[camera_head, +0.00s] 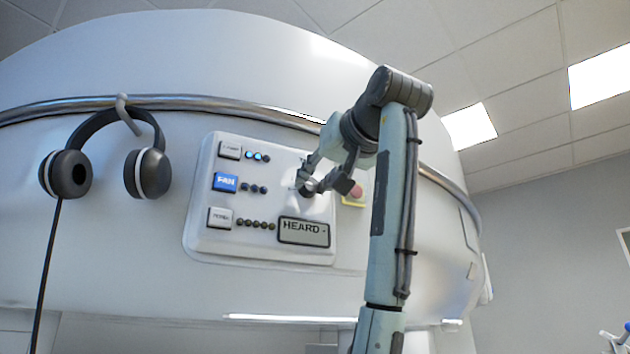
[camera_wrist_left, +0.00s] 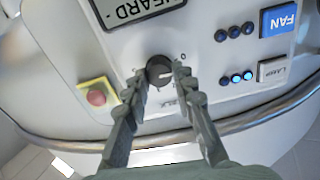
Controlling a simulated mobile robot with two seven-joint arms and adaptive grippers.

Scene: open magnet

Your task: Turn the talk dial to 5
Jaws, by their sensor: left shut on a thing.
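The talk dial (camera_wrist_left: 160,71) is a round dark knob with a pale pointer line, on a white control panel (camera_head: 262,172). Small marks ring it, partly hidden by my fingers. In the head view the dial (camera_head: 307,189) is mostly covered by my gripper. My left gripper (camera_wrist_left: 161,74) has one finger on each side of the dial and is shut on it. It also shows at the panel's right side in the head view (camera_head: 318,184). The pointer's number cannot be read. My right gripper is not in view.
The panel has a blue FAN button (camera_head: 225,182), a lamp button (camera_wrist_left: 287,68) with two blue lights lit, and a HEARD display (camera_head: 303,232). A red button on a yellow base (camera_wrist_left: 96,97) sits close beside the dial. Headphones (camera_head: 150,173) hang from the rail at left.

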